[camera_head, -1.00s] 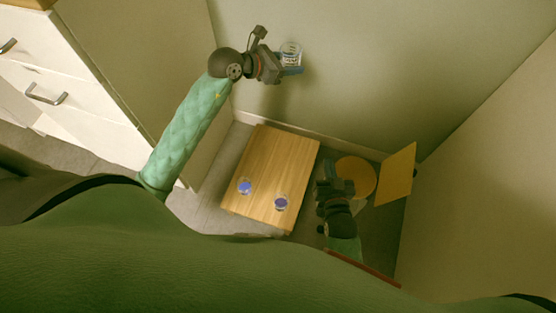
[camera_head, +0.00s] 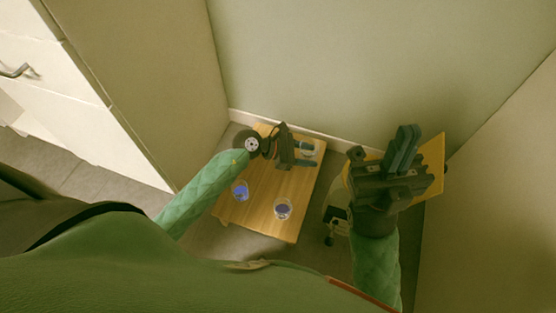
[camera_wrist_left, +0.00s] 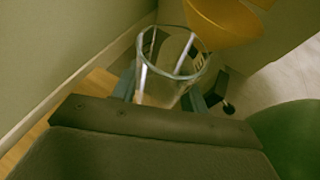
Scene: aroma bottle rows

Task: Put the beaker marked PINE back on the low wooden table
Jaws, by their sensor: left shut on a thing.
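A clear glass beaker (camera_head: 308,148) is between the fingers of my left gripper (camera_head: 304,153), at the far right corner of the low wooden table (camera_head: 268,183). In the left wrist view the beaker (camera_wrist_left: 166,78) looks empty, with its open rim towards the camera and a finger on either side. No marking is legible on it. I cannot tell whether its base touches the table.
A wall (camera_head: 370,60) rises behind the table and a white drawer cabinet (camera_head: 70,75) stands at the left. A yellow-orange chair (camera_head: 436,160) is right of the table, partly hidden by my right gripper. The middle of the tabletop is clear.

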